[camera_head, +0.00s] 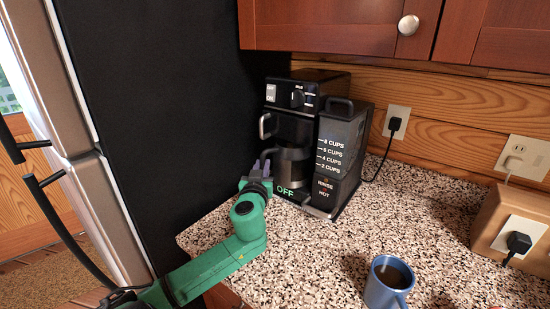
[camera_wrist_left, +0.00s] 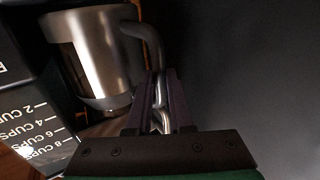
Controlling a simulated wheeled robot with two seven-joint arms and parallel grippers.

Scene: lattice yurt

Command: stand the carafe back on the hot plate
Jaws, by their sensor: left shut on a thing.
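The coffee maker (camera_head: 298,95) stands on the speckled counter against the dark panel, with cup marks on its right side and "OFF" lit at its base. The steel carafe (camera_head: 293,166) is in its open bay, under the brewing head. In the left wrist view the carafe (camera_wrist_left: 103,50) shows a steel body and a curved handle (camera_wrist_left: 152,42). My left gripper (camera_head: 266,166) is at the left front of the bay; its fingers (camera_wrist_left: 160,98) are shut on the handle. The hot plate is hidden, so I cannot tell whether the carafe touches it. My right gripper is out of view.
A blue mug (camera_head: 376,292) of dark liquid stands at the counter's front. A wooden outlet box (camera_head: 490,215) is at the right. The tall dark panel (camera_head: 160,100) closes off the left, and cabinets (camera_head: 330,27) hang above. The counter (camera_head: 430,190) right of the coffee maker is clear.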

